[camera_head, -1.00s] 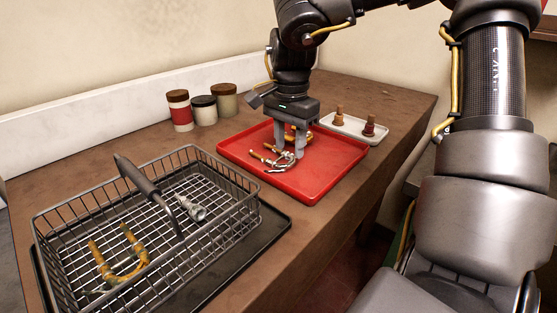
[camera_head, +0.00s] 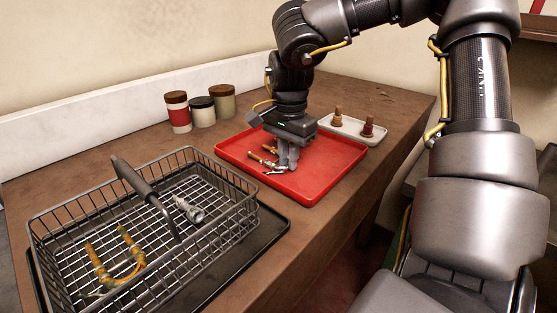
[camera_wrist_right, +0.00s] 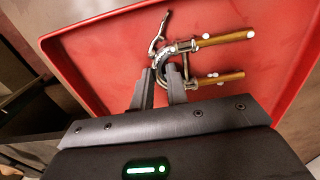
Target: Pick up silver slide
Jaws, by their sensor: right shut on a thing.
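The silver slide (camera_wrist_right: 168,50) lies on the red tray (camera_head: 335,160). It has a curved silver bow, a thin silver lever and two brass-coloured tubes with white spots. In the head view the slide (camera_head: 268,162) is partly hidden by my right gripper (camera_head: 285,168). My right gripper reaches down over the tray, and in the right wrist view its fingers (camera_wrist_right: 160,82) are shut on the silver bow. The brass tubes point away from the fingers. My left gripper is out of view.
A wire basket (camera_head: 225,168) with a dark handle stands on a black tray at the front left, holding a curved brass slide (camera_head: 118,270) and a silver mouthpiece-like part (camera_head: 190,210). Several jars (camera_head: 202,112) stand behind. A white dish (camera_head: 352,127) holds two corks.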

